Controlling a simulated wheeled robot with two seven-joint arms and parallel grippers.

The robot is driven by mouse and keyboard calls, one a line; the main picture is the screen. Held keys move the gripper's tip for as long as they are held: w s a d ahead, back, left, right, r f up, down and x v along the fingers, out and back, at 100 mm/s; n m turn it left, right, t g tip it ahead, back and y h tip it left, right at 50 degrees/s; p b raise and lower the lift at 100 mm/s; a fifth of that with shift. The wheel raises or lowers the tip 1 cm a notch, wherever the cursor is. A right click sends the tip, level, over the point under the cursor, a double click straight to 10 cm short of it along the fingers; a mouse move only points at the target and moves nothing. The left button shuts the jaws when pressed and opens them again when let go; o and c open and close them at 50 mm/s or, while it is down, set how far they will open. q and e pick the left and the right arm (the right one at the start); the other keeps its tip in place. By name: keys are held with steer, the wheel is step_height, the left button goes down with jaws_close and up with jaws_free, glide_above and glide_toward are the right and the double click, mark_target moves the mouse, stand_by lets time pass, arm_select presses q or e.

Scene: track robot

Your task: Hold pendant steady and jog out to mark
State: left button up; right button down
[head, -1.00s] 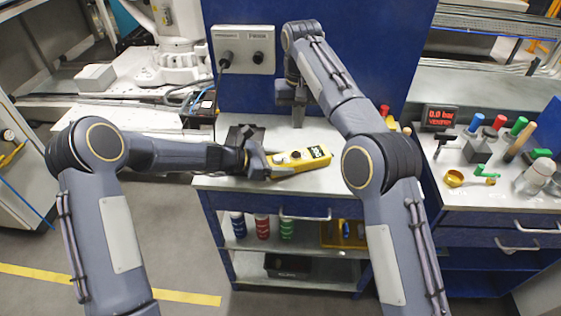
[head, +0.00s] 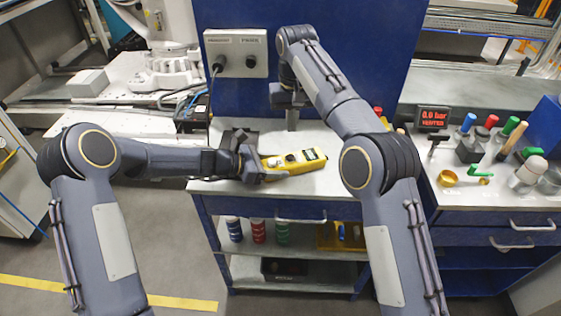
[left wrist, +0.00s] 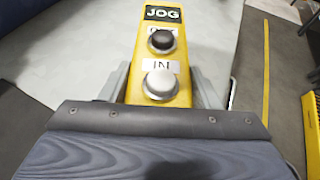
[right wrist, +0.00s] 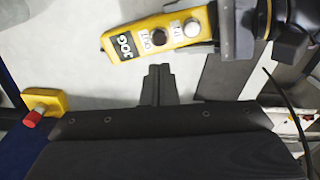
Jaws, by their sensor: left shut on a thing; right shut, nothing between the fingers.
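The yellow pendant (head: 293,161) lies level just above or on the white bench top; I cannot tell which. In the left wrist view the pendant (left wrist: 165,56) shows a JOG label, a black button (left wrist: 162,40) and a white button (left wrist: 160,83) marked IN. My left gripper (head: 262,166) is shut on its near end, a finger on each side. My right gripper (head: 292,124) is shut and empty, behind the pendant. In the right wrist view its fingertips (right wrist: 158,70) are apart from the pendant (right wrist: 146,24), closest to the black button, labelled OUT. No mark is recognisable.
A grey switch box (head: 236,53) is on the blue panel. A white robot base (head: 165,72) stands at the back left. A display (head: 433,118) reads 0.0 bar on the right bench, among several tools. A yellow box with a red button (right wrist: 42,103) is near my right gripper.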

mark_target(293, 158)
steer(key=n+t+y, duration=0.2)
steer(key=n, duration=0.3)
steer(key=s+r+n+t+y, duration=0.1)
steer(key=n+t+y, duration=0.1)
steer(key=n, duration=0.3)
steer(key=n+t+y, duration=0.2)
steer(key=n, duration=0.3)
steer(key=shift+s+d+r+t, duration=0.15)
steer(key=shift+d+t, duration=0.15)
steer(key=shift+d, duration=0.1)
steer(key=shift+f, duration=4.45)
steer(key=shift+f, duration=0.4)
